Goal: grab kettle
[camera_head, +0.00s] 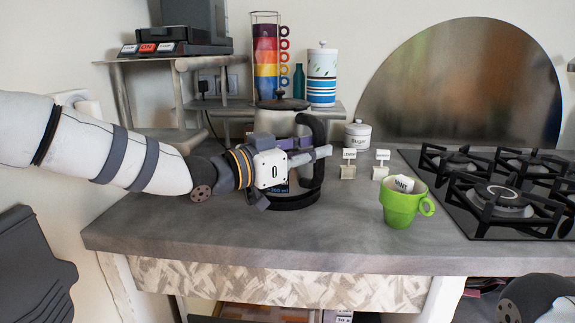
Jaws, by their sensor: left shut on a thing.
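The kettle (283,103) stands on the grey counter, left of the middle. It has a dark lid with a knob and a thick black handle on its right side. My left gripper (318,155) reaches in from the left and is shut on the kettle at its handle. The gripper and wrist hide much of the kettle's body. The black base ring (292,201) shows below the gripper. I cannot tell whether the kettle is lifted. Only part of my right arm shows at the bottom right corner; its gripper is out of view.
A green mug (402,207) with a mint tag stands right of the kettle. Behind it are a sugar pot (357,134) and small labelled holders (348,168). A black gas hob (500,195) fills the right. A shelf behind holds stacked cups (266,60) and a striped canister (322,75).

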